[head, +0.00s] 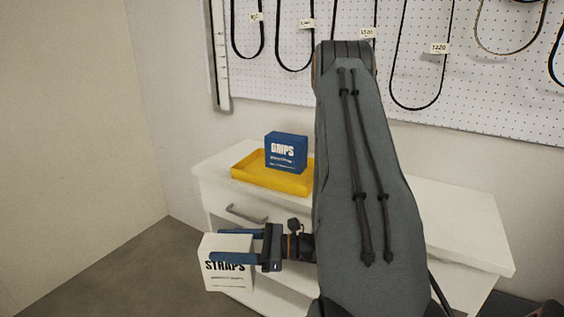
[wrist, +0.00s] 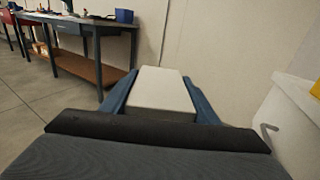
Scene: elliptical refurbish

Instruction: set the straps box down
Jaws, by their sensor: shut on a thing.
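The straps box (head: 228,278) is white with black STRAPS lettering. It is held in the air in front of the white cabinet's left end, below the level of its top. My gripper (head: 236,245) is shut on it, with a blue finger on each side. In the wrist view the box (wrist: 165,92) sits between the two blue fingers, its pale top face showing. My grey arm hides the middle of the cabinet in the head view.
The white cabinet (head: 460,232) carries a yellow tray (head: 255,180) with a blue GRIPS box (head: 286,152) in it. The cabinet top right of my arm looks clear. Belts hang on the pegboard (head: 290,75) behind. A workbench (wrist: 85,25) stands at the wrist view's upper left.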

